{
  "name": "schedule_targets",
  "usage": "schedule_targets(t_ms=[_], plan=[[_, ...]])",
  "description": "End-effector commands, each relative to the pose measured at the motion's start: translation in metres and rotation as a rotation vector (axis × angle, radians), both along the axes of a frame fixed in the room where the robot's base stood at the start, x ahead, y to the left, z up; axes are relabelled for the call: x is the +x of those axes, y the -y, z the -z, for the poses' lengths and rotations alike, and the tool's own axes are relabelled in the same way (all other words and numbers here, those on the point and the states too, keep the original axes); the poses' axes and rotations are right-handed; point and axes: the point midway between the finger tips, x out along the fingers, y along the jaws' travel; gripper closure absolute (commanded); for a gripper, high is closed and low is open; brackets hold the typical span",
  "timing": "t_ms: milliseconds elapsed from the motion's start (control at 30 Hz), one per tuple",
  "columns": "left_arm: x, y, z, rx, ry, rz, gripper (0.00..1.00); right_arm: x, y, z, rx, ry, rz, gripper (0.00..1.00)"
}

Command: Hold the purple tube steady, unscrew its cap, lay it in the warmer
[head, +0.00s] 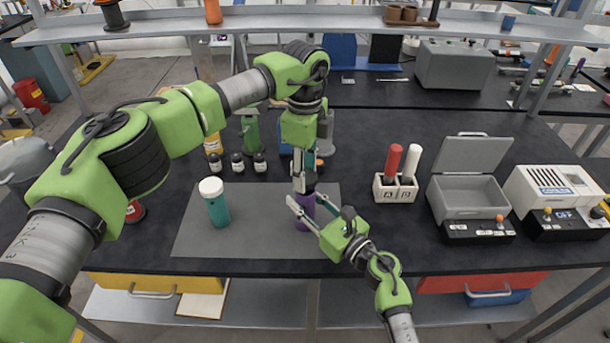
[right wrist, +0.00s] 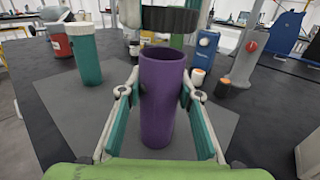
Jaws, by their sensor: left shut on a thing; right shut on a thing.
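The purple tube (head: 304,212) stands upright on the grey mat, with its open top visible in the right wrist view (right wrist: 162,105). My right gripper (head: 312,212) is shut around the tube's sides, one finger on each side. My left gripper (head: 303,188) is directly above the tube, pointing down. It is shut on a dark round cap (right wrist: 172,19), which is clear of the tube's rim. In the head view the cap is mostly hidden by the fingers. A grey box with a raised lid (head: 468,190), seemingly the warmer, stands at the right; its inside looks empty.
A teal tube with a white cap (head: 214,203) stands on the mat (head: 255,245) at the left. Small dark jars (head: 237,162) stand behind. A white rack (head: 395,190) with red and white pieces and a white machine (head: 553,198) are at the right.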

Motion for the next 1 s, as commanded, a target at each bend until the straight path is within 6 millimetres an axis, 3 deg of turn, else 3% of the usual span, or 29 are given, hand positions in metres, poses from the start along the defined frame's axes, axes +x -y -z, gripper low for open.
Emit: schedule_targets(t_ms=[200, 400, 433, 500, 867, 1000], plan=[[0.000, 0.000, -0.026, -0.001, 0.002, 0.000, 0.88, 0.000, 0.000, 0.000, -0.001, -0.001, 0.000, 1.00], [0.000, 0.000, -0.027, -0.001, 0.000, 0.000, 0.88, 0.000, 0.000, 0.000, -0.001, -0.001, 0.000, 1.00], [0.000, 0.000, -0.027, 0.000, 0.001, 0.000, 0.88, 0.000, 0.000, 0.000, 0.000, 0.000, 0.000, 0.66], [0.000, 0.000, -0.027, 0.000, 0.001, 0.000, 0.88, 0.000, 0.000, 0.000, 0.000, 0.000, 0.000, 0.49], [0.000, 0.000, -0.027, 0.000, 0.001, 0.000, 0.88, -0.001, 0.001, 0.000, -0.001, -0.001, 0.000, 0.49], [0.000, 0.000, -0.027, 0.000, 0.001, 0.000, 0.88, -0.011, 0.010, 0.002, -0.003, 0.000, 0.001, 0.49]])
